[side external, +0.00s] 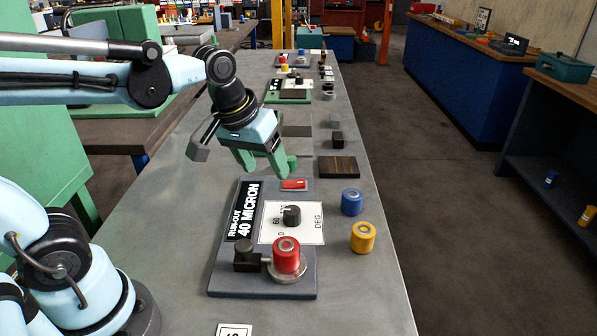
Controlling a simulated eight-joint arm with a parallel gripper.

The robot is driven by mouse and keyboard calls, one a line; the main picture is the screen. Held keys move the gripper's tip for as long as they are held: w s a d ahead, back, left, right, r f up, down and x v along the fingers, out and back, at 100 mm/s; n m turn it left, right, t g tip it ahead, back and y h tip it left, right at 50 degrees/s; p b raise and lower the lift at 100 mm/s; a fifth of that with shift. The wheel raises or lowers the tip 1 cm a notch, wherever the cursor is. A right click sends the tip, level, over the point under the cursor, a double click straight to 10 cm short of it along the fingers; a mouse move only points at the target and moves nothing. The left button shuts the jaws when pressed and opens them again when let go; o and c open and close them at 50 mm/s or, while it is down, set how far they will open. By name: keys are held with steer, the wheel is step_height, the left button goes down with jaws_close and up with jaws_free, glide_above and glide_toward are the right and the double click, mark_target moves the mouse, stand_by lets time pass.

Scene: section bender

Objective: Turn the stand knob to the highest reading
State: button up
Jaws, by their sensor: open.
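The stand (222,267) is a dark grey panel on the long grey bench, with a black label reading "RUN-OUT 40 MICRON". Its black knob (291,215) sits on a white dial plate (312,234) marked "DEG", with 0 and 60 legible beside it; the knob's exact pointing is too small to tell. My gripper (268,172) has green fingers, apart and empty. It hangs over the bench just beyond the stand's far edge, up and left of the knob in the picture, not touching it.
A red switch (293,184) lies at the panel's far end. A red cylinder (287,256) stands on a round base at its near end. Blue (352,202) and yellow (362,237) cylinders stand to the right. A dark block (338,167) lies beyond. Bare bench is at left.

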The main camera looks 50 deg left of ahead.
mark_target(292, 210)
steer(key=w+d+n+g, duration=0.1)
steer(key=w+n+g, duration=0.3)
steer(key=w+n, duration=0.15)
steer(key=shift+m, duration=0.25)
steer(key=shift+w+f, duration=0.1)
steer(key=shift+f, duration=6.2)
steer(key=c, duration=1.1)
steer(key=shift+o, duration=0.2)
